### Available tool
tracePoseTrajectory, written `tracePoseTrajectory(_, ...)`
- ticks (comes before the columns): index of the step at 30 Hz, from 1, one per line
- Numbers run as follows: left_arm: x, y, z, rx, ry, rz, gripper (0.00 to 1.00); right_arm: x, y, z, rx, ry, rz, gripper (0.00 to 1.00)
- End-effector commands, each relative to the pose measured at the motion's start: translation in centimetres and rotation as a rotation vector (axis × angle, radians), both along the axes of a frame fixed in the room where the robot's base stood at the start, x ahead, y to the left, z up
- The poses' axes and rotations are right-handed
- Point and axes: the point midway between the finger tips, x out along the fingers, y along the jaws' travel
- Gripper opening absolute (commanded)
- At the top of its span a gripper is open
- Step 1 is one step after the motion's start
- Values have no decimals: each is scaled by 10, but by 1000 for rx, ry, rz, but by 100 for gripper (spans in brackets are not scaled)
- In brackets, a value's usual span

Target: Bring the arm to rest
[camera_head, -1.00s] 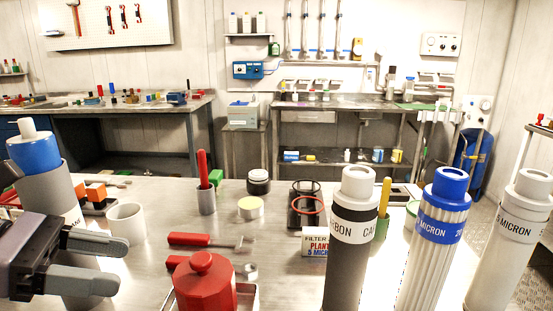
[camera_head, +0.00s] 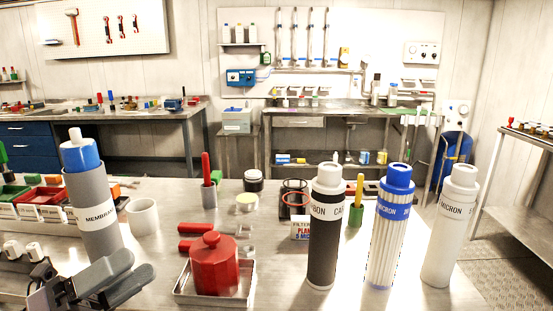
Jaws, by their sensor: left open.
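My left gripper (camera_head: 118,283) is at the lower left in the head view, low over the front of the table. Its two grey fingers are apart with nothing between them. The grey membrane cylinder with a blue top and white cap (camera_head: 93,208) stands upright just behind the fingers, and they look clear of it. The lower end of the cylinder is partly hidden by my gripper. My right gripper is not in view.
A red lidded pot (camera_head: 214,266) sits in a metal tray (camera_head: 190,297) right of my gripper. Upright carbon (camera_head: 325,240), blue-topped (camera_head: 390,240) and white (camera_head: 450,240) filters stand at the right. A white cup (camera_head: 143,216) is behind. Small bins (camera_head: 42,197) are at the left.

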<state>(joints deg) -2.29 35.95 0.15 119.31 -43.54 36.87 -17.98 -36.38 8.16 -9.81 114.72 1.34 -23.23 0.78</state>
Motion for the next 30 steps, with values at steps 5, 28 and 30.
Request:
tracePoseTrajectory(5, 20, 27, -73, -530, 562, 196, 59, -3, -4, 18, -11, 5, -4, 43)
tracePoseTrajectory(28, -119, -3, -321, -1386, 1759, 726, 59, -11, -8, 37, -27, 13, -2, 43)
tracePoseTrajectory(30, -119, -2, -320, -1385, 1757, 726, 59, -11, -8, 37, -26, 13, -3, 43)
